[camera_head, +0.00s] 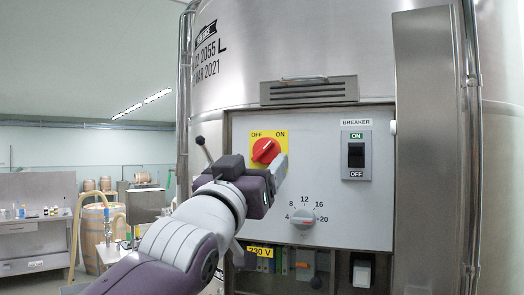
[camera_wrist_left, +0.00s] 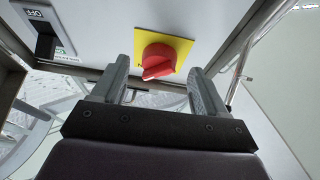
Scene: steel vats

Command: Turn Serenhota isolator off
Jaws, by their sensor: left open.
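The isolator is a red rotary knob (camera_head: 265,150) on a yellow plate marked OFF at left and ON at right, at the upper left of the grey panel. Its raised grip slants up to the right, toward ON. My left gripper (camera_head: 274,168) is just in front of and below the knob, partly covering the plate. In the left wrist view the fingers are open, and the knob (camera_wrist_left: 160,62) shows beyond and between their tips. I see no contact. No name Serenhota is readable. My right gripper does not show.
On the same panel (camera_head: 350,205) are a black breaker switch (camera_head: 356,155) marked ON and OFF, a grey numbered dial (camera_head: 303,218) and lower switches near a 230 V label (camera_head: 261,252). A steel post (camera_head: 425,150) stands at right. Barrels and a bench are far left.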

